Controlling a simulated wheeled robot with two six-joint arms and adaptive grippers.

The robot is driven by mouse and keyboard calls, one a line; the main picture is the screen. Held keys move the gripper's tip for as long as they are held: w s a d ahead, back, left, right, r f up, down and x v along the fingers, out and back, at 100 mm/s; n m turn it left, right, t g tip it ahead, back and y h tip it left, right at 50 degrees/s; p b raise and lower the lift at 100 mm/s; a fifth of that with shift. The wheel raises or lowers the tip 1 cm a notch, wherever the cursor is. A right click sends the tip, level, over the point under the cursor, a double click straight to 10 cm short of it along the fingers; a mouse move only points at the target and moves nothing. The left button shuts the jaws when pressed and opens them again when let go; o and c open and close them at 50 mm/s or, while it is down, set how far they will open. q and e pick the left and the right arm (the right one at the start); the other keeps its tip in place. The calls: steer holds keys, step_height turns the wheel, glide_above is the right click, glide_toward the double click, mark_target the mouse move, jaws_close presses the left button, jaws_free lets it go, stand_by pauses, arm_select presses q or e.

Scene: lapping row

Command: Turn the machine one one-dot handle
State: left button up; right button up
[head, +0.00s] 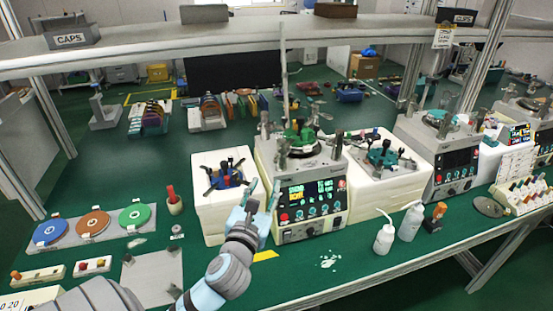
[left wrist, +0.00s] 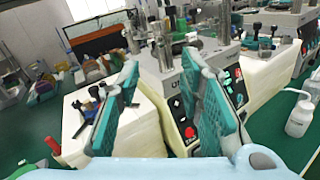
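The nearest lapping machine (head: 312,208) stands mid-bench. In the left wrist view the machine's panel (left wrist: 185,118) shows between and behind my fingers. I cannot make out a one-dot mark or tell which control is the one-dot handle. My left gripper (head: 262,196) is open and empty in front of the machine's left front corner. Its two teal-padded fingers (left wrist: 160,68) stand wide apart in the left wrist view. My right gripper is out of view.
White bottles (head: 385,238) stand at the front right. A plate with coloured discs (head: 93,223) lies left. An overhead shelf (head: 200,45) crosses above.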

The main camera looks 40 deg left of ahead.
mark_target(277, 155)
arm_select(q)
steer(key=x, duration=1.4)
steer(key=shift+f, duration=0.15)
jaws_close()
